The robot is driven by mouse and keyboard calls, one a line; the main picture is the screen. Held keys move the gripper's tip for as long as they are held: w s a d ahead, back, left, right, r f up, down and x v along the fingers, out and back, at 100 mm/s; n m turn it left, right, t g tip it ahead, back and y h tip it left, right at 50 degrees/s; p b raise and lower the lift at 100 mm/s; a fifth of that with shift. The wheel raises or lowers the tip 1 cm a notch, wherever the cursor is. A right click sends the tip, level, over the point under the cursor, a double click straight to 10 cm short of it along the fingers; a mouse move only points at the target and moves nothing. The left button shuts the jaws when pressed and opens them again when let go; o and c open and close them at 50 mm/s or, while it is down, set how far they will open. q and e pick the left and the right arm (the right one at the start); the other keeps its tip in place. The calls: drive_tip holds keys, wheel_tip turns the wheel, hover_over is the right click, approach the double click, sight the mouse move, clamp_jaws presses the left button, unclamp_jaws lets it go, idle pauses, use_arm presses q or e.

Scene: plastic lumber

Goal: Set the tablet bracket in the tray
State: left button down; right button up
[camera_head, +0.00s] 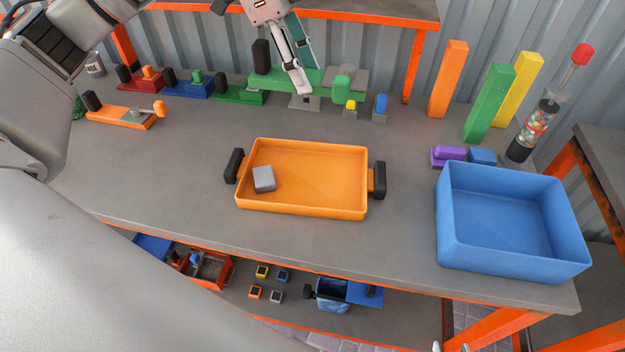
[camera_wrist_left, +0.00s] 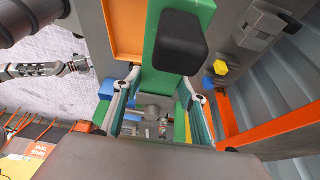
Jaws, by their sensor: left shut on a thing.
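A green bracket (camera_head: 268,80) with an upright black grip (camera_head: 261,52) and a green knob (camera_head: 342,88) is at the back of the bench; I take it for the tablet bracket. My left gripper (camera_head: 305,86) is shut on its bar, and the wrist view shows the green bar (camera_wrist_left: 163,75) and black block (camera_wrist_left: 180,42) between the fingers (camera_wrist_left: 158,105). Whether it touches the surface is unclear. The orange tray (camera_head: 310,208) with black side handles stands nearer, in mid-bench, holding a grey cube (camera_head: 264,179).
A deep blue bin (camera_head: 510,262) stands at the right front. Orange, green and yellow blocks (camera_head: 449,78) stand upright behind it. Similar orange, red, blue and green pieces (camera_head: 120,116) lie at the back left. Bare bench separates the bracket from the tray.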

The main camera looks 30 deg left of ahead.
use_arm(q)
drive_tip(key=shift+n, duration=0.4)
drive_tip(key=b, duration=0.1)
hover_over(313, 160)
drive_tip(key=a, duration=0.2)
drive_tip(key=f, duration=1.5)
drive_tip(key=shift+s+d, duration=0.15)
drive_tip(key=shift+d, duration=0.1)
drive_tip(key=shift+f, duration=0.35)
drive_tip(key=f, duration=0.4)
drive_tip(key=shift+s+f, duration=0.25)
drive_tip(key=shift+s, duration=0.05)
drive_tip(key=shift+w+f, duration=0.1)
drive_tip(key=c, duration=1.5)
unclamp_jaws()
drive_tip(key=shift+f, duration=0.1)
drive_tip(key=o, duration=0.3)
drive_tip(key=shift+w, duration=0.15)
drive_tip(key=shift+r, duration=0.25)
